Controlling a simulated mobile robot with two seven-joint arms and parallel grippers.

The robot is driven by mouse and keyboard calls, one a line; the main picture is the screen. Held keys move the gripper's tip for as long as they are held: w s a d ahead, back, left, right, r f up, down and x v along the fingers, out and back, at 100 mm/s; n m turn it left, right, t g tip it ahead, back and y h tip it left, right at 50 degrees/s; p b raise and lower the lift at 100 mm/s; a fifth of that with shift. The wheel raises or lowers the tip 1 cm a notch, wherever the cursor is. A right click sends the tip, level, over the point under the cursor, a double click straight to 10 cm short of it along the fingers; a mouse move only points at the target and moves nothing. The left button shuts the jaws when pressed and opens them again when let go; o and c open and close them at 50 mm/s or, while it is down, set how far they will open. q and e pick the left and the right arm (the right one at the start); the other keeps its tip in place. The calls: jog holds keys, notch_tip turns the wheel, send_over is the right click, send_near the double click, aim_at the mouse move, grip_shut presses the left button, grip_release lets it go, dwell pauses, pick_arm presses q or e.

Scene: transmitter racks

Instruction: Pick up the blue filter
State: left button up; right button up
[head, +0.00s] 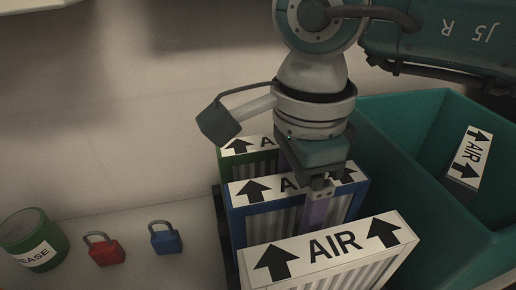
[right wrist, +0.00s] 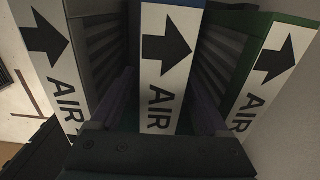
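The blue filter (head: 240,222) stands upright in the middle of a row, between a white filter (head: 330,252) in front and a green filter (head: 233,160) behind. Its top label reads AIR with arrows, partly hidden by my right gripper (head: 316,205). In the right wrist view the blue filter (right wrist: 165,60) is in the centre, with one purple finger of the right gripper (right wrist: 163,100) down each side. The fingers straddle it and look open, with gaps beside the label. My left gripper is not in view.
A teal bin (head: 385,120) at the right holds another AIR filter (head: 470,160). A red padlock (head: 104,250), a blue padlock (head: 166,239) and a green grease tin (head: 35,240) stand on the pale surface at the left. The neighbouring filters leave narrow gaps.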

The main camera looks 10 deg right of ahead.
grip_shut()
dwell(0.4)
jog(key=shift+r, duration=0.15)
